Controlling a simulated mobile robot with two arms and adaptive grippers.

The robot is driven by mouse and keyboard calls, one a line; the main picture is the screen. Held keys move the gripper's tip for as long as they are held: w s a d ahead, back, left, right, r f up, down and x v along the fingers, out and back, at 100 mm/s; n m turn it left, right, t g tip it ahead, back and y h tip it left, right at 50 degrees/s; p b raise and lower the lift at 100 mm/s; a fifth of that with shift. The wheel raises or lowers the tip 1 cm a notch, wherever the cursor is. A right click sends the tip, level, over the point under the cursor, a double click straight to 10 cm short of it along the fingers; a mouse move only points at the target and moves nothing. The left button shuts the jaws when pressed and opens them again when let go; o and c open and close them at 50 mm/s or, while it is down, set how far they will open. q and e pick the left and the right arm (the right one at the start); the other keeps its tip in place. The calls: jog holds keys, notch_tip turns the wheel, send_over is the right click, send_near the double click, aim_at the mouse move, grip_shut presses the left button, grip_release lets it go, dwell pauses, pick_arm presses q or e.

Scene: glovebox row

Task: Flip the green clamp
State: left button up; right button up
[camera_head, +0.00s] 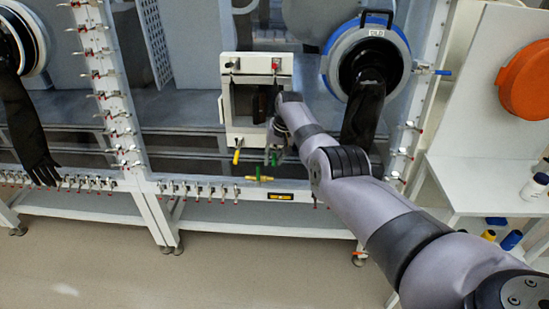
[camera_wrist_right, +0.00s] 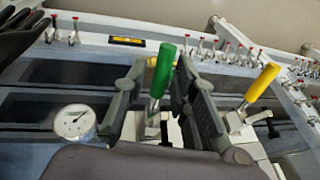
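The green clamp (camera_wrist_right: 163,72) has an upright green handle on a metal lever in the right wrist view. In the head view a small part of its green handle (camera_head: 274,158) shows below my right gripper (camera_head: 279,143). In the right wrist view the two fingers of my right gripper (camera_wrist_right: 161,62) stand apart, one on each side of the green handle. Gaps show beside the handle, so the gripper is open around it. The clamp's base is partly hidden. My left gripper is in neither view.
A yellow-handled clamp (camera_head: 237,156) stands left of the green one, on the white antechamber box (camera_head: 229,103). A yellow valve (camera_head: 257,178) sits on the rail below. A round gauge (camera_wrist_right: 73,122) is near the fingers. Black gloves (camera_head: 28,130) hang from ports.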

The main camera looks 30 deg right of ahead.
jog(key=shift+o, duration=0.3)
jog(key=shift+f, duration=0.1)
jog(key=a+v, duration=0.1)
jog(key=v, duration=1.1)
jog(key=shift+d, duration=0.45)
